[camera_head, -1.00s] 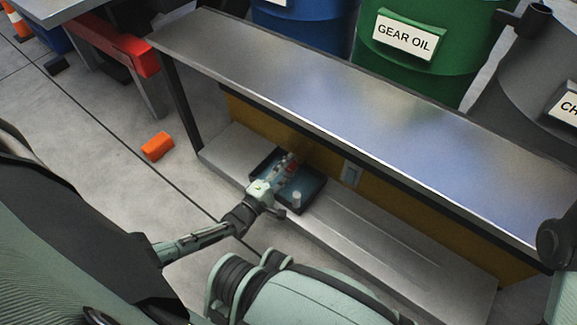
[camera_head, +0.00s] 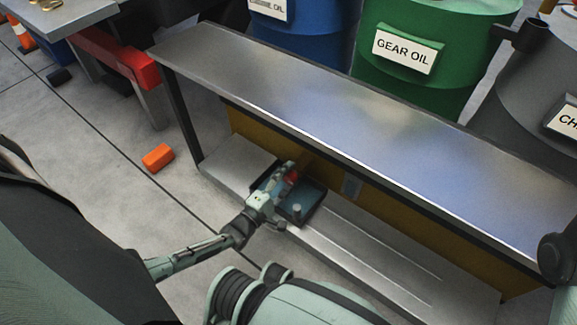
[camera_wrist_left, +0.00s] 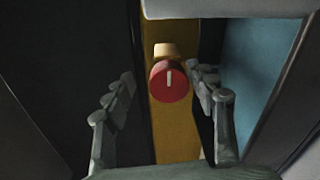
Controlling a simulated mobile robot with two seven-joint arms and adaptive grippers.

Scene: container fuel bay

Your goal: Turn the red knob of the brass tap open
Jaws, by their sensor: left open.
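The red knob (camera_wrist_left: 170,82) shows in the left wrist view, round, with a pale mark line on its face. A bit of the brass tap (camera_wrist_left: 167,49) shows just above it, against a yellow panel. My left gripper (camera_wrist_left: 164,90) is open, with one finger on each side of the knob and a visible gap on both sides. In the head view my left gripper (camera_head: 280,182) reaches in low under the bench and partly hides the tap.
An orange block (camera_head: 158,158) lies on the floor. Green (camera_head: 440,25) and blue drums (camera_head: 320,35) stand behind.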

